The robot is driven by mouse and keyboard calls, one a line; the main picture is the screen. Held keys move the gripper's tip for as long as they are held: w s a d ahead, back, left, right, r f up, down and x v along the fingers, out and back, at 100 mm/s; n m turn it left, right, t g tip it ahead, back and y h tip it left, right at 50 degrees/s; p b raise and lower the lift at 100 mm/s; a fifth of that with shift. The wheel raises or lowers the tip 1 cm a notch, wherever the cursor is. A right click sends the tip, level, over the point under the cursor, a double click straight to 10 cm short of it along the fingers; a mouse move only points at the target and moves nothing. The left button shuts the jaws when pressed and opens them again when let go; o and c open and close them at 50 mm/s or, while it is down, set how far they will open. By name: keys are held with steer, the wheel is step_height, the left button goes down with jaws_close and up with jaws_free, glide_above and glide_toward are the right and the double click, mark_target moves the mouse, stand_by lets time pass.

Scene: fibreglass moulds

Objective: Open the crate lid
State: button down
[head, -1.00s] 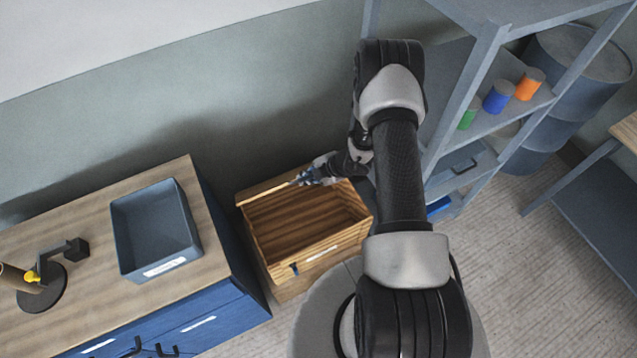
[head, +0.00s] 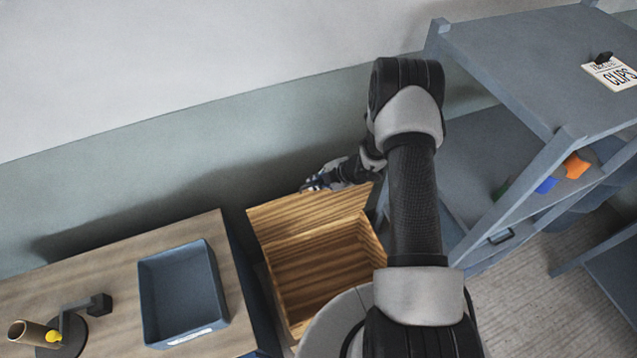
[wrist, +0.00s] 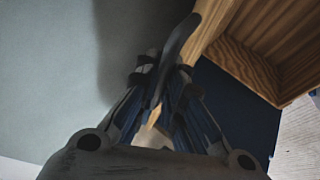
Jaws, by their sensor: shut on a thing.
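The wooden crate (head: 290,290) stands on the floor with its inside bare in the head view. Its crate lid (head: 305,212) is raised at the back, its inner face showing, standing roughly upright near the wall. My gripper (head: 318,183) is at the lid's upper edge and shut on it. In the wrist view my gripper (wrist: 165,75) is closed, with a dark curved piece by its fingertips and light wood between the fingers. The wooden lid edge (wrist: 208,25) is beside the fingertips. The exact contact is hard to make out.
A bench (head: 110,262) with a blue-grey tray (head: 183,295) and a dark stand (head: 75,325) is at left. A grey shelf unit (head: 520,60) stands at right, close to my arm. The wall (head: 180,170) is just behind the lid.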

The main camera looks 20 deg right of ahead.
steer(key=shift+s+f, duration=0.25)
steer(key=shift+f, duration=0.05)
steer(key=c, duration=1.9)
jaws_free()
steer(key=shift+c, duration=0.2)
steer(key=shift+o, duration=1.2)
steer(key=shift+w, duration=0.2)
steer(key=shift+r, duration=0.2)
